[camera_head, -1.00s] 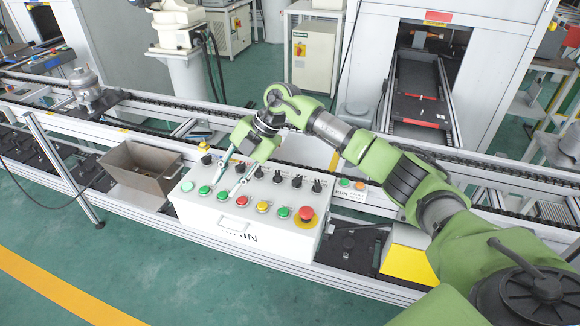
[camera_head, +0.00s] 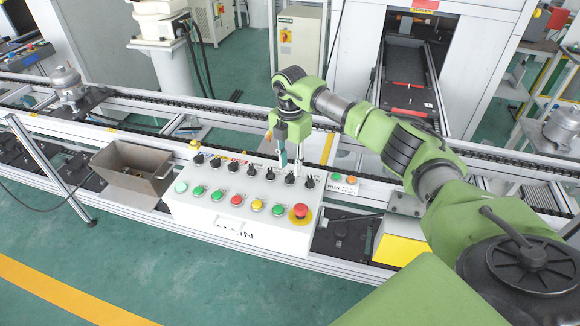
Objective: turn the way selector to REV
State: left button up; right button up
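The white control box (camera_head: 190,212) carries a back row of several black selector knobs and a front row of coloured buttons. The knob labels are too small to read, so I cannot tell which is the way selector. My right gripper (camera_head: 291,170) points down over the right end of the back row. Its two fingers are apart, close to the second knob from the right (camera_head: 289,179). Whether they touch that knob is not clear. The rightmost knob (camera_head: 309,182) stands just right of the fingers. My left gripper is not in view.
A red emergency stop (camera_head: 300,211) sits at the box's right front, near the gripper. A small box with green and orange buttons (camera_head: 344,183) stands to the right. A metal bin (camera_head: 130,174) is on the left. The conveyor rail (camera_head: 380,152) runs behind.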

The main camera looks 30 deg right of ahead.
aim_at(290, 175)
jog(key=shift+f+p, duration=0.35)
jog(key=shift+f, duration=1.45)
grip_shut()
